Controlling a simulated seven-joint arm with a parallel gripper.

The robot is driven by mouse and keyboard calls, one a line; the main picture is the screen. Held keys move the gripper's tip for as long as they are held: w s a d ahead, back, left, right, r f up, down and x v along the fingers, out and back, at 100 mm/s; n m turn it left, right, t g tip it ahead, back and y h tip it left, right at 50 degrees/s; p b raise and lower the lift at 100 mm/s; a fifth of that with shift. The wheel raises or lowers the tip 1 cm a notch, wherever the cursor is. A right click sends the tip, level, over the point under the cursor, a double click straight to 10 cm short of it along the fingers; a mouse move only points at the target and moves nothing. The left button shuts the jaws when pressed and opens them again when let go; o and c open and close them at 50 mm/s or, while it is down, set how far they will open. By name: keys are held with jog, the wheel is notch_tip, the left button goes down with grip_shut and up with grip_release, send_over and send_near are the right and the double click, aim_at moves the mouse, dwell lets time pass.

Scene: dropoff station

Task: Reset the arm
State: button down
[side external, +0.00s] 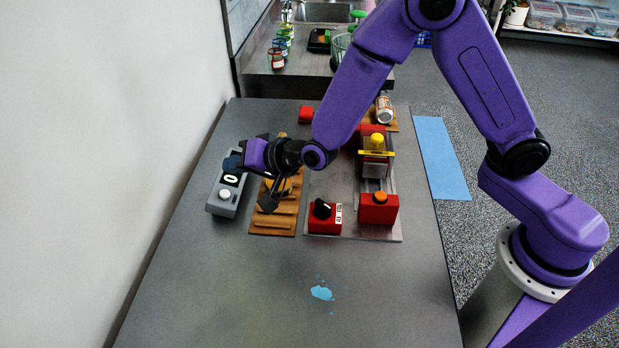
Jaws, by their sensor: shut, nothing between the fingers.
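My purple arm reaches in from the right, over the red devices on the table. My gripper (268,206) has black fingers that point down over a brown wooden ridged rack (272,224). The fingers are shut with nothing between them. The gripper hides part of the rack, and I cannot tell whether the fingertips touch it. A grey box (226,196) with a small display showing "0" and a white button stands just left of the gripper.
Right of the rack, a metal plate (353,234) bears a red box with a black knob (324,217), a red box with an orange button (379,208) and a red device with a yellow top (376,143). A can (384,109) lies behind. The table's front is clear except a blue spill (321,293).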

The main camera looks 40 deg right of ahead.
jog(key=s+d+r+n+g, duration=0.25)
jog(key=s+n+g, duration=0.2)
jog(key=s, duration=0.45)
jog(key=s+d+r+n+g, duration=0.25)
jog(key=s+n, duration=0.35)
jog(key=s, duration=0.4)
jog(key=s+d+r+n+g+h, duration=0.1)
jog(key=s+d+n+g+h, duration=0.3)
jog(key=s+d, duration=1.1)
jog(key=d+n+h, duration=0.1)
jog(key=d+n, duration=0.2)
jog(key=shift+d+r+n, duration=0.2)
jog(key=shift+r+n, duration=0.15)
